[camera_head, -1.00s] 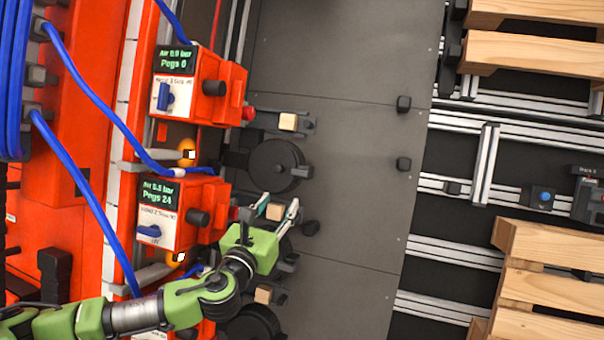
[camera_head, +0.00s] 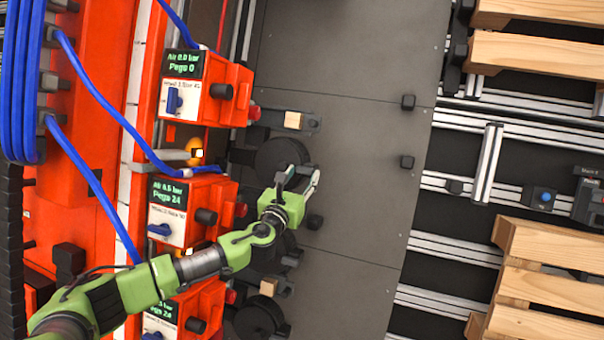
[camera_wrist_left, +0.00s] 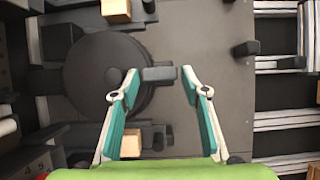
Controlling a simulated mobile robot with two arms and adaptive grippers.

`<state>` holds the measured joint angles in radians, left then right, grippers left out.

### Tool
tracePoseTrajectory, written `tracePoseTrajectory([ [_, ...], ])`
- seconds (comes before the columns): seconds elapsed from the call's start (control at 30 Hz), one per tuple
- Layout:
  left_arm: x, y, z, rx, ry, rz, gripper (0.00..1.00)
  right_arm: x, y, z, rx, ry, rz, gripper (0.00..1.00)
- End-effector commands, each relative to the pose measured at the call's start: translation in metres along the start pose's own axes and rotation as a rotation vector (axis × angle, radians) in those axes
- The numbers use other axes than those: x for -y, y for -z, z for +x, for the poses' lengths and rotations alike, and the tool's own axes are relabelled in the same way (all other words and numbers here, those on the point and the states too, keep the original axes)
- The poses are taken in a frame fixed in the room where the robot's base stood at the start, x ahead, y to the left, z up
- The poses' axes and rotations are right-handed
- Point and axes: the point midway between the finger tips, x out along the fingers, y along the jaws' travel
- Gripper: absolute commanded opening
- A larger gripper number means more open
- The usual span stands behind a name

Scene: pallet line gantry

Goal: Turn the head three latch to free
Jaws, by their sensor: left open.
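My left gripper (camera_head: 299,178) is open and empty over the grey plate, and it also shows in the left wrist view (camera_wrist_left: 160,78). A dark round disc (camera_head: 278,158) lies at its upper left; it also shows in the wrist view (camera_wrist_left: 100,82). A short dark block at the disc's right edge (camera_wrist_left: 159,73) appears between the open fingertips in the wrist view; I cannot tell how far below them it is. Which head is number three cannot be read. The lower discs are partly behind my arm. My right gripper is not in view.
Red head units with blue knobs stand at left: the upper reads Pegs 0 (camera_head: 207,88), the middle one Pegs 24 (camera_head: 195,212). Blue hoses (camera_head: 110,110) cross beside them. Grey plate (camera_head: 355,60) is mostly free. Wooden pallets (camera_head: 550,260) lie at right.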

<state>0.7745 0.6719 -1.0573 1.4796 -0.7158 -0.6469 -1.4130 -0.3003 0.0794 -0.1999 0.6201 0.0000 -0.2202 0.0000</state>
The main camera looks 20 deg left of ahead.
Motion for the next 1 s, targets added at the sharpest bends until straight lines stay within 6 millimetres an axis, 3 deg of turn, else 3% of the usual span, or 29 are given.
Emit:
tracePoseTrajectory([
  [0.4, -0.0003, 0.0001, 0.0057, 0.0, -0.001, 0.0, 0.42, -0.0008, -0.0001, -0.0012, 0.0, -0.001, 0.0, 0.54],
  [0.5, -0.0003, 0.0001, 0.0057, 0.0, -0.001, 0.0, 0.16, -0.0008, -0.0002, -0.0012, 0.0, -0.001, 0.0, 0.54],
  [0.53, -0.0003, 0.0001, 0.0056, 0.0, -0.001, 0.0, 0.13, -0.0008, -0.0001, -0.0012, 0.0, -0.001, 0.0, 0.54],
  [1.0, 0.0017, 0.0005, 0.0055, -0.001, -0.039, -0.076, 0.13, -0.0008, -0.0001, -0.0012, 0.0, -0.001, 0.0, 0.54],
])
